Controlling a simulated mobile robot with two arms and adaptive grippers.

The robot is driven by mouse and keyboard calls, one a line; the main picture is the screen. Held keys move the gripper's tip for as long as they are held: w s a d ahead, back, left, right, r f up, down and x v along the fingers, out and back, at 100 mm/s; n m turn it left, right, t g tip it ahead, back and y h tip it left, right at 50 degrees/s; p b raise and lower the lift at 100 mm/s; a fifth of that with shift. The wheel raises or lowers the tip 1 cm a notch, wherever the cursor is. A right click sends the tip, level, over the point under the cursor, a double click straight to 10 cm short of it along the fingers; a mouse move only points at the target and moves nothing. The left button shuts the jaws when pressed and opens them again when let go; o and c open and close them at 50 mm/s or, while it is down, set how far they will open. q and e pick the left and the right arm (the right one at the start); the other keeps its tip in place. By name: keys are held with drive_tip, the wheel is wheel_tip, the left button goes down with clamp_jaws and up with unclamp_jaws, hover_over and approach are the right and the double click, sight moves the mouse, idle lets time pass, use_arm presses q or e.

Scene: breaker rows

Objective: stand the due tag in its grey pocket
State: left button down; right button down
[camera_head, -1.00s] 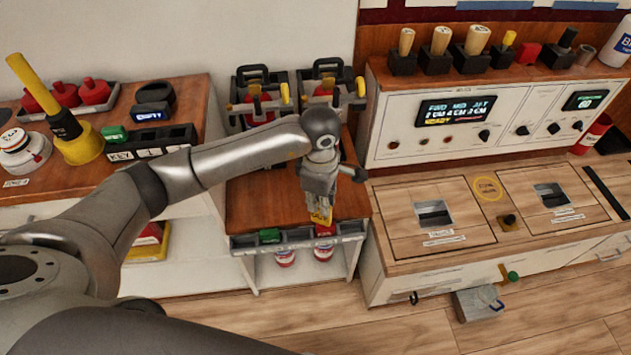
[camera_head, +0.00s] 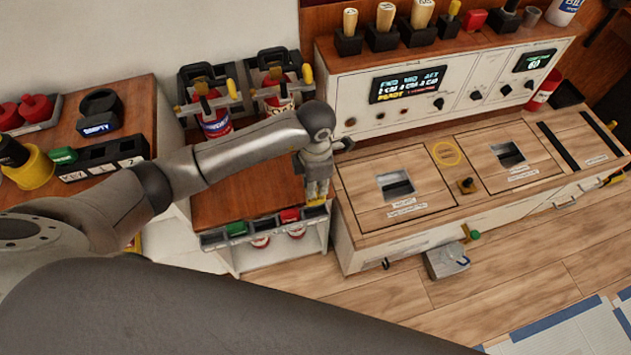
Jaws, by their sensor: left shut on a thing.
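My left gripper (camera_head: 317,194) points down at the right front corner of the small wooden-topped stand. It is shut on a small yellow piece, seemingly the due tag (camera_head: 316,203); the fingers hide most of it and I cannot read any lettering. Below it, a grey pocket rail (camera_head: 262,230) runs along the stand's front edge. A green tag (camera_head: 236,228) and a red tag (camera_head: 290,215) stand in the rail. The yellow tag is over the rail's right end, right of the red one; I cannot tell whether it touches the pocket. My right gripper is not in view.
Two caged holders (camera_head: 207,92) with cans stand at the stand's back. A control panel (camera_head: 440,90) and a bench with two hatches (camera_head: 396,190) are close on the right. A shelf (camera_head: 140,100) stands left. The stand's middle top is clear.

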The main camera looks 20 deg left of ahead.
use_arm(q)
drive_tip(key=shift+f+b, duration=2.55)
drive_tip(key=shift+f, duration=0.45)
drive_tip(key=shift+f+b, duration=0.1)
drive_tip(key=shift+b, duration=0.2)
drive_tip(key=shift+f, duration=0.1)
